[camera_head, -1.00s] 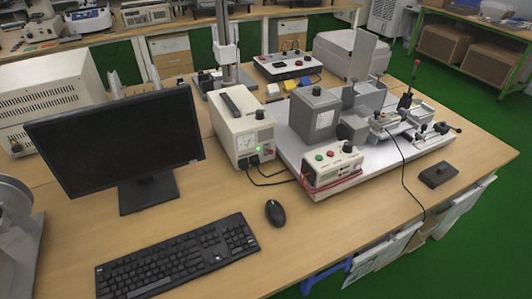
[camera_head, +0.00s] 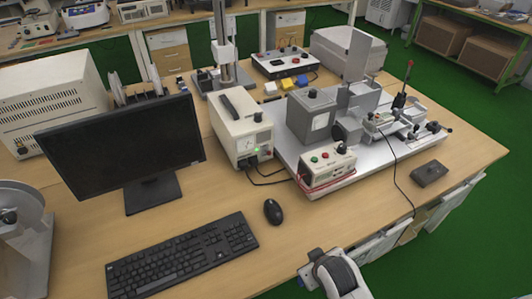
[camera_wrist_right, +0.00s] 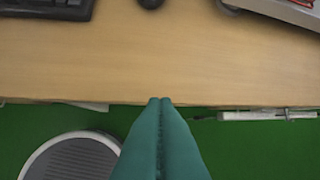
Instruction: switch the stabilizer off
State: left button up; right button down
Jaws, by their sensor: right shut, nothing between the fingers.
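The stabilizer appears to be the cream box (camera_head: 243,128) with a black top handle, a front meter and a lit green lamp, standing left of the grey machine in the head view. Dark plugs and cables sit low on its front; its switch is too small to make out. My right arm (camera_head: 335,274) enters at the bottom of the head view, in front of the desk and well apart from the box. My right gripper (camera_wrist_right: 160,103) shows in the right wrist view, its teal fingers together and empty near the desk's front edge. My left gripper is not in view.
A monitor (camera_head: 122,150), keyboard (camera_head: 182,256) and mouse (camera_head: 273,211) are left and front of the box. A cream control box (camera_head: 327,171) with red and green buttons stands to its right. Bare desktop (camera_head: 345,215) lies right of the mouse. Cables cross the desk.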

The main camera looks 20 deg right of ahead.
jog(key=w+a+r+n+t, duration=0.2)
jog(key=w+t, duration=0.1)
jog(key=w, duration=0.7)
jog(key=w+a+r+n+t, duration=0.2)
jog(key=w+n+t, duration=0.1)
jog(key=w, duration=0.6)
jog(key=w+a+r+n+t, duration=0.2)
jog(key=w+r+n+t, duration=0.1)
jog(key=w, duration=0.7)
jog(key=shift+w+y, duration=0.35)
jog(key=shift+y, duration=0.05)
